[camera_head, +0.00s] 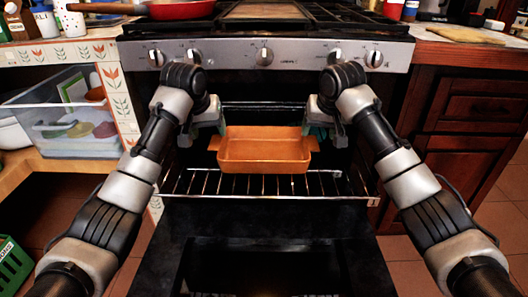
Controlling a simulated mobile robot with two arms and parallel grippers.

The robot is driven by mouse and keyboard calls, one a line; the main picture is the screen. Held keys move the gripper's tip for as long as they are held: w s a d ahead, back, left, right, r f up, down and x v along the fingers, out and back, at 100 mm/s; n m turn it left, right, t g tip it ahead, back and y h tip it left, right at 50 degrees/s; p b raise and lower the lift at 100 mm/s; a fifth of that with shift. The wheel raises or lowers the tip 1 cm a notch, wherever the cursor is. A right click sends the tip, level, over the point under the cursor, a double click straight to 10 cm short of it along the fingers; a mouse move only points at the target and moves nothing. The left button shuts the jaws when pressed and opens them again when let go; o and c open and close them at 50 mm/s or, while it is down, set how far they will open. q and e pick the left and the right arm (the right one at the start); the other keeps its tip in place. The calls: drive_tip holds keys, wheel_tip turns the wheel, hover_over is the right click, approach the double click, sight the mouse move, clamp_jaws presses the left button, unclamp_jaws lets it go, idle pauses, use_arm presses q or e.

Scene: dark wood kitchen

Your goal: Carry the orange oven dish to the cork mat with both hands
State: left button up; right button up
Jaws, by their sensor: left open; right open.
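The orange oven dish (264,155) sits level on the wire rack (264,184) in front of the open oven, with a small handle at each end. My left gripper (208,126) is open at the dish's left end, close to the left handle. My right gripper (318,127) is open at the right end, close to the right handle. The arm links partly hide the fingers, and I cannot tell whether they touch the dish. A flat tan mat (462,35), apparently the cork mat, lies on the counter right of the stove.
The oven door (264,262) hangs open below the rack. The control panel with knobs (264,55) runs above the dish. A red pan (178,10) stands on the stove. A clear bin (72,125) is on the left shelf. Jars crowd the left counter.

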sight(216, 143)
use_arm(q)
drive_tip(key=x, duration=0.8)
use_arm(e)
drive_tip(key=x, duration=0.7)
drive_tip(key=shift+w+f, duration=0.2)
drive_tip(key=shift+f, duration=0.15)
use_arm(q)
drive_tip(key=shift+r, duration=0.1)
clamp_jaws()
use_arm(e)
clamp_jaws()
use_arm(q)
drive_tip(key=shift+r, duration=0.1)
use_arm(e)
drive_tip(key=shift+a+r, duration=0.1)
drive_tip(key=shift+r, duration=0.05)
